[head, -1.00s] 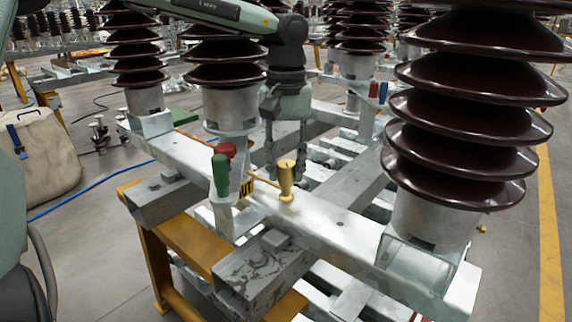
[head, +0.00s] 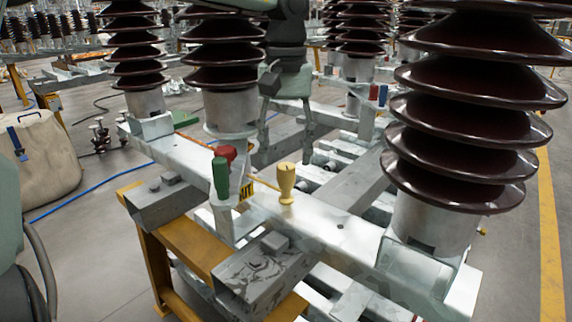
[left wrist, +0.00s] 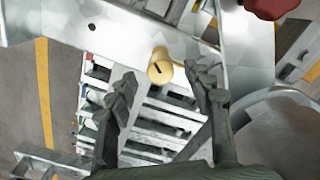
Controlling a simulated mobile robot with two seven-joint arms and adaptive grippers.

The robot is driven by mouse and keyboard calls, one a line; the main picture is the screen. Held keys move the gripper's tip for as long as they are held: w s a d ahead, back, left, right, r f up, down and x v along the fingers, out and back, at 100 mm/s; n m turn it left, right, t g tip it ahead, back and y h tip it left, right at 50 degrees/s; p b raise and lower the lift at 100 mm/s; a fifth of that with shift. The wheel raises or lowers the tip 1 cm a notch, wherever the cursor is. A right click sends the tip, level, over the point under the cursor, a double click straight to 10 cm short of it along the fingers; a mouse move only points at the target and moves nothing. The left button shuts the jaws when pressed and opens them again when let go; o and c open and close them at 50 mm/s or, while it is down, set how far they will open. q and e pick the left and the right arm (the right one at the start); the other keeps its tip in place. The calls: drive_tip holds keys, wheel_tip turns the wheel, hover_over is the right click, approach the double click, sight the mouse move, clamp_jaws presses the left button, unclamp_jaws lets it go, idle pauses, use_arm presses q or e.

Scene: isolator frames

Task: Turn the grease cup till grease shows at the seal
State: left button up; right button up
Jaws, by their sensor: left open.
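The yellow grease cup (head: 286,183) stands upright on the pale steel beam (head: 318,221), in the middle of the head view. In the left wrist view the cup (left wrist: 160,67) shows end-on, with a dark slot in its top, just beyond and between the fingertips. My left gripper (head: 287,138) is behind and above the cup in the head view, its two fingers spread and empty. The same fingers also show in the left wrist view (left wrist: 163,82). No grease can be made out at the cup's base. My right gripper is not seen.
A green handle (head: 221,177) and a red knob (head: 226,152) stand left of the cup. Large brown ribbed insulators (head: 470,128) rise to its right and behind. A yellow stand (head: 205,243) carries the frame. A tan bag (head: 38,157) sits on the floor at left.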

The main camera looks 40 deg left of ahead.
sight(286, 167)
use_arm(q)
wheel_tip(286, 167, up, 8)
idle(0.8)
